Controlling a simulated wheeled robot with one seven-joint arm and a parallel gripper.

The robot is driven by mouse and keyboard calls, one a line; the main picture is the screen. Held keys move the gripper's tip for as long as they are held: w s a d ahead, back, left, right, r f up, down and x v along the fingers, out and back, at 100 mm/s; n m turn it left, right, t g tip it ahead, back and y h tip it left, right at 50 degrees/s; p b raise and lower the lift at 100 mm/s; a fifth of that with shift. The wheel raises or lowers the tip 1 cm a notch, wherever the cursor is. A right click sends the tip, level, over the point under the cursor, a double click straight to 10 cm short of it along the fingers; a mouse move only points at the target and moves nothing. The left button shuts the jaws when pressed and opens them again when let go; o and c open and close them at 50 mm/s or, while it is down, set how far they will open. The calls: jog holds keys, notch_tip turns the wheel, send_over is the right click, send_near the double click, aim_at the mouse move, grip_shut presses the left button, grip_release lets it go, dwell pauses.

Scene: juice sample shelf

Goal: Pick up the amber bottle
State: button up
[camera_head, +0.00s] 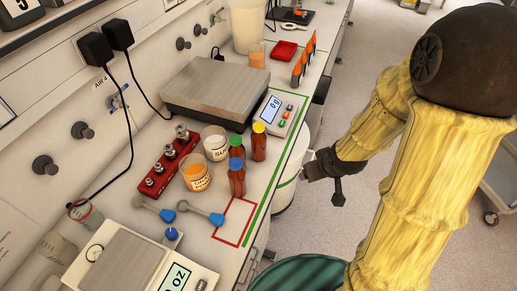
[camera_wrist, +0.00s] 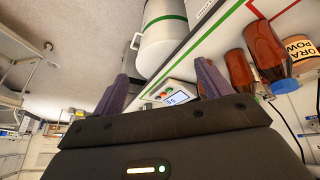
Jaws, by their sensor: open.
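Three amber bottles stand upright together on the bench in the head view: one with a yellow cap (camera_head: 259,146), one with a green cap (camera_head: 236,153) and one with a blue cap (camera_head: 237,181). My gripper (camera_head: 322,173) is right of them, beyond the bench edge, open and empty. In the wrist view, the gripper's two dark fingers (camera_wrist: 160,88) are spread apart. Amber bottles (camera_wrist: 264,50) show to the right of the fingers, tilted in the picture, not between them.
A red outlined square (camera_head: 233,222) lies near the bench edge. Close to the bottles are a scale (camera_head: 218,85), a labelled orange jar (camera_head: 196,178), a white jar (camera_head: 215,148) and a red weight block (camera_head: 170,162).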

aim_at(264, 141)
jog(key=w+a+f+n+t+y+b, duration=0.3)
jog(key=w+a+f+t+y+b, duration=0.3)
jog(key=t+y+b, duration=0.3)
jog(key=shift+w+a+f+y, duration=0.4)
jog(key=shift+a+f+y, duration=0.1)
jog(key=shift+a+f, duration=0.3)
jog(key=p+x, duration=0.3)
jog(key=x, duration=0.8)
jog(key=shift+w+a+r, duration=0.1)
jog(key=shift+w+a, duration=0.35)
jog(key=shift+w, duration=0.1)
